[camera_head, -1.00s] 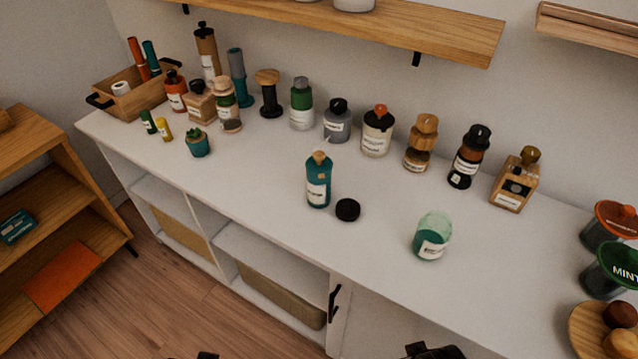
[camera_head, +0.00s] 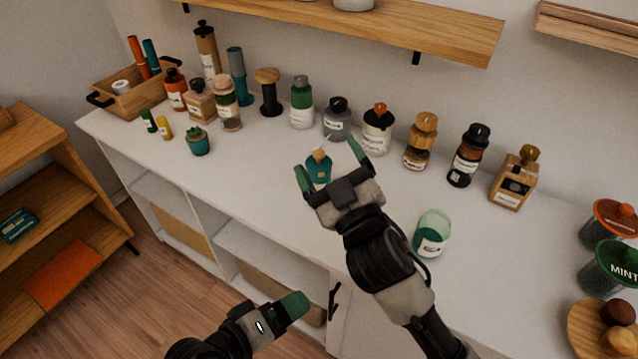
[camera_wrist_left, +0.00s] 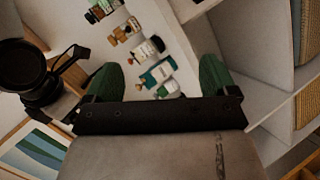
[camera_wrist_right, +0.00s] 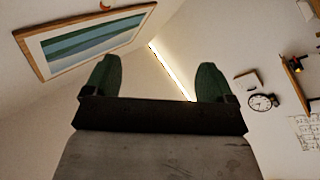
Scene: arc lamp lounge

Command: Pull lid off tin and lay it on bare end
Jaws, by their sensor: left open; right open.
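A short mint-green container with a white label and a paler rounded top (camera_head: 432,232) stands on the white counter, right of my right arm. It is the likeliest tin; the views do not settle this. My right gripper (camera_head: 332,166) is open above the middle of the counter, left of that container. A teal bottle with a tan stopper (camera_head: 319,168) shows between its fingers in the head view. The right wrist view shows nothing between the fingers (camera_wrist_right: 158,80). My left gripper (camera_head: 293,306) is open and empty in front of the counter; the left wrist view shows both fingers apart (camera_wrist_left: 160,78).
Several bottles, one with an orange cap (camera_head: 377,130), line the back of the counter. A wooden caddy (camera_head: 135,100) stands at the left end. Jars with red and green lids (camera_head: 618,265) and a round wooden board (camera_head: 585,335) fill the right end.

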